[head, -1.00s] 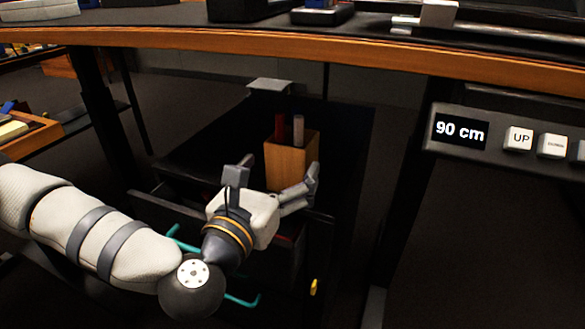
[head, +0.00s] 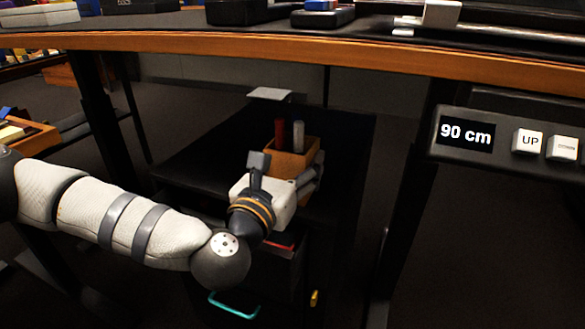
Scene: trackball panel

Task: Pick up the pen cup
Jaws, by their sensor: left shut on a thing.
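The pen cup (head: 290,163) is a square wooden holder with a red pen (head: 279,134) and a grey pen (head: 298,136) standing in it. It is upright below the desk, over the dark cabinet. My left gripper (head: 285,172) reaches it from the front and is shut on it, one finger on the left and the other along the right side. The gripper's body hides the lower part of the cup, so I cannot tell whether its base touches the surface under it. My right gripper is not in view.
The desk's wooden edge (head: 330,54) runs across above the cup. A panel reading 90 cm (head: 466,134) hangs at the right. A teal handle (head: 234,305) and an open drawer are below my gripper. A wooden tray (head: 45,128) is at the left.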

